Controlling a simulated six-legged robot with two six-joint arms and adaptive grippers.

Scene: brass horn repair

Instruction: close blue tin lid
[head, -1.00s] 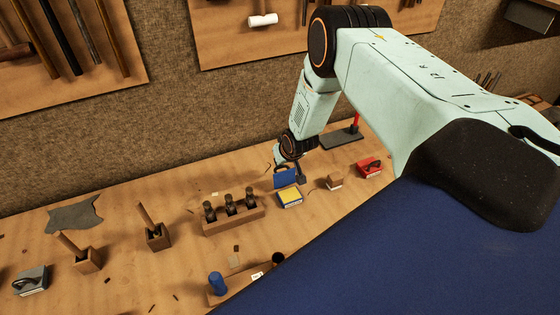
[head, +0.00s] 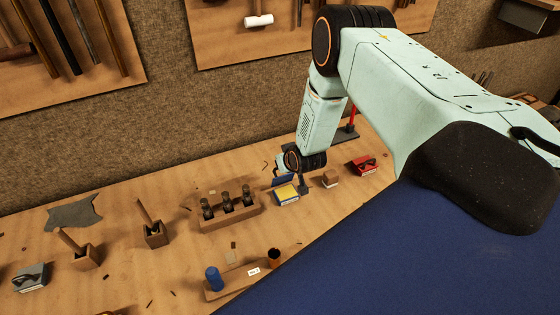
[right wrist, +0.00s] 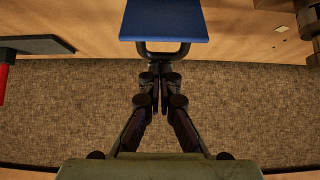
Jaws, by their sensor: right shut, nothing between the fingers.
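The blue tin (head: 287,195), with yellow contents, stands on the bench in the head view. Its blue lid (head: 282,181) stands raised at the back of the tin, partly hidden by my right wrist. In the right wrist view the lid (right wrist: 164,20) is a flat blue panel at the top centre, with a dark curved bar along its lower edge. My right gripper (right wrist: 160,72) is shut and empty, its fingertips close to that bar; I cannot tell whether they touch. In the head view the right gripper (head: 303,188) is down beside the tin's back right. My left gripper is not in view.
A wooden block with several dark bottles (head: 229,206) stands left of the tin. A small wooden block (head: 330,179) and a red tin (head: 364,165) stand to the right. A dark plate with a red post (head: 346,134) is behind.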

